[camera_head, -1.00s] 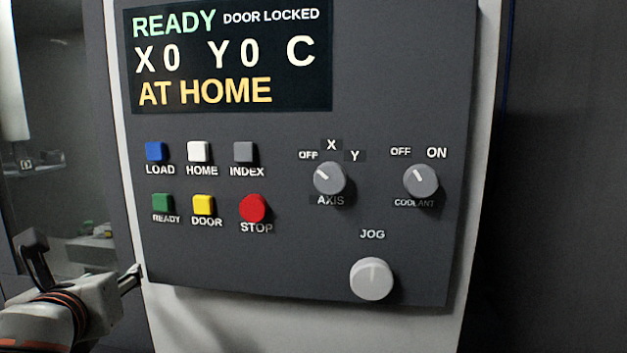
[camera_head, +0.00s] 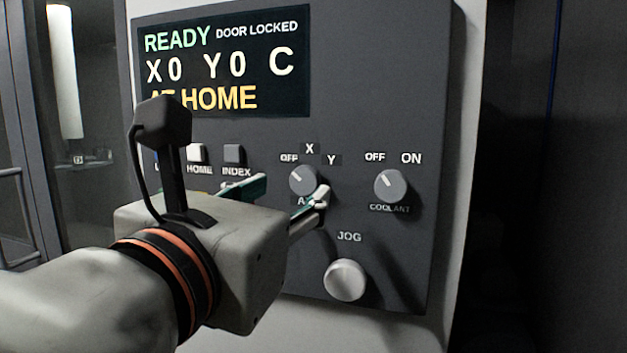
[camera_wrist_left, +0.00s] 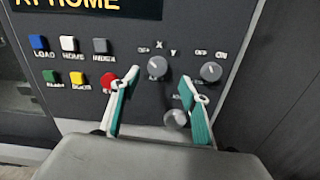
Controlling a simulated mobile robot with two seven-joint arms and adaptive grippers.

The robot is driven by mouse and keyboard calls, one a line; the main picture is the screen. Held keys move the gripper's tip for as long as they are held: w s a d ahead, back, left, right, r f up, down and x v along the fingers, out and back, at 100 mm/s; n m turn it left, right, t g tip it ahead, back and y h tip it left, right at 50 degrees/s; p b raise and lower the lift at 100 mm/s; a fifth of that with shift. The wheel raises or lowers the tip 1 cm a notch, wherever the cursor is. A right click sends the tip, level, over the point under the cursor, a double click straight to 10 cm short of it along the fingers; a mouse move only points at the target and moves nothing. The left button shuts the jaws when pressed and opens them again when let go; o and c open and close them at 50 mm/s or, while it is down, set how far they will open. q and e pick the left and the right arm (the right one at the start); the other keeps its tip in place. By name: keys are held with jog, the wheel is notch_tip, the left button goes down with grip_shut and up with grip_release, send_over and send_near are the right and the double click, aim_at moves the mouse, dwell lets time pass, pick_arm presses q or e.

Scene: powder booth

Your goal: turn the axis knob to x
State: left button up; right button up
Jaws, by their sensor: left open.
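The round grey axis knob (camera_head: 303,180) is on the dark panel, with OFF, X and Y marked around its top. Its pointer line slants up and left, toward OFF. My left gripper (camera_head: 293,187) is in front of the panel, open, with its fingertips close to the axis knob and partly covering the AXIS label. In the left wrist view the axis knob (camera_wrist_left: 157,67) lies between and just beyond the two spread fingertips. I cannot tell whether either finger touches it. My right gripper is not in view.
The coolant knob (camera_head: 391,185) is to the right and the jog knob (camera_head: 345,280) below. The display (camera_head: 225,65) reads READY, DOOR LOCKED. The red stop button (camera_wrist_left: 109,80) is beside the left finger in the wrist view. My arm hides several buttons in the head view.

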aim_at(303, 181)
pick_arm(q)
jog(key=w+p, duration=0.1)
jog(key=w, duration=0.1)
jog(key=shift+w+d+r+p, duration=0.1)
jog(key=shift+w+p, duration=0.2)
jog(key=shift+p, duration=0.05)
jog(key=x, duration=0.3)
jog(key=shift+w+d, duration=0.2)
jog(key=shift+w, duration=0.15)
jog(key=shift+w+d, duration=0.25)
jog(key=shift+w, duration=0.4)
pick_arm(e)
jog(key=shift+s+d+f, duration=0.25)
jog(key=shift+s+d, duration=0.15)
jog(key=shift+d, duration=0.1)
pick_arm(q)
jog(key=c, duration=1.1)
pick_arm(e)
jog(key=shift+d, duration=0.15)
